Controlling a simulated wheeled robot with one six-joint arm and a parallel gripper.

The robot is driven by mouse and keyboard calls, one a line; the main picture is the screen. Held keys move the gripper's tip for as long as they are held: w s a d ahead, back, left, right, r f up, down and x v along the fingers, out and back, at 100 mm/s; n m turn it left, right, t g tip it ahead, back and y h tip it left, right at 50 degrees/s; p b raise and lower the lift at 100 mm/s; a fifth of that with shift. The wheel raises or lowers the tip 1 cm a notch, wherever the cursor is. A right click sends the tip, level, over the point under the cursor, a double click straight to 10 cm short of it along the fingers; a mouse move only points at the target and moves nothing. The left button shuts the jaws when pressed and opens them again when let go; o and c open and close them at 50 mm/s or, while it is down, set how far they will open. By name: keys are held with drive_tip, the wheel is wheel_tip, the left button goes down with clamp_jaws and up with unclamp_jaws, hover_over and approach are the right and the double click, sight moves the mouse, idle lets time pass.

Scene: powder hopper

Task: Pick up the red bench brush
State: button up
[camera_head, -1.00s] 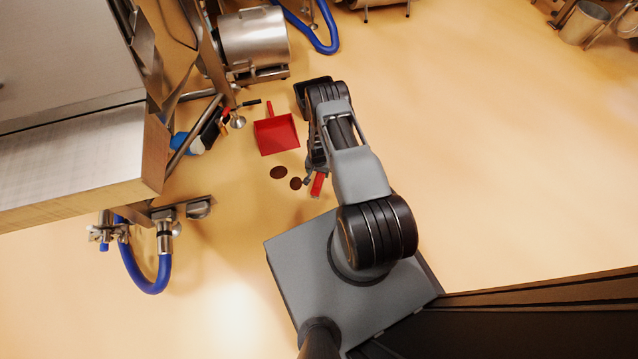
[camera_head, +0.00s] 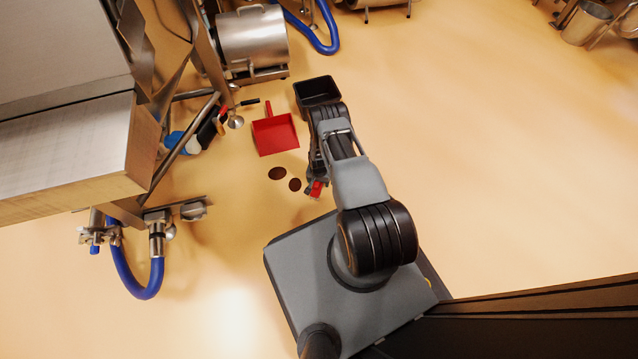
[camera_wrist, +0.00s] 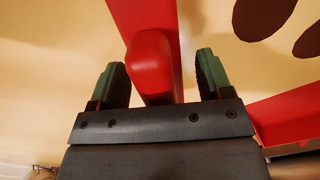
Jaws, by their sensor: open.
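The red bench brush (camera_head: 317,189) lies on the floor near the front of my base, partly hidden by my gripper (camera_head: 314,184). In the wrist view the brush's red handle (camera_wrist: 150,62) has its rounded end between the two green fingers of my gripper (camera_wrist: 160,65). The fingers are open, with a visible gap on either side of the handle. The wider red part of the brush runs up out of the top of the wrist view.
A red dustpan (camera_head: 275,135) lies up and left of the brush, with two dark brown patches (camera_head: 278,173) between them. Steel equipment (camera_head: 65,150) fills the left; the floor at right is clear.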

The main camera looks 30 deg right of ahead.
drive_tip(key=c, duration=1.1)
drive_tip(key=shift+r, duration=0.2)
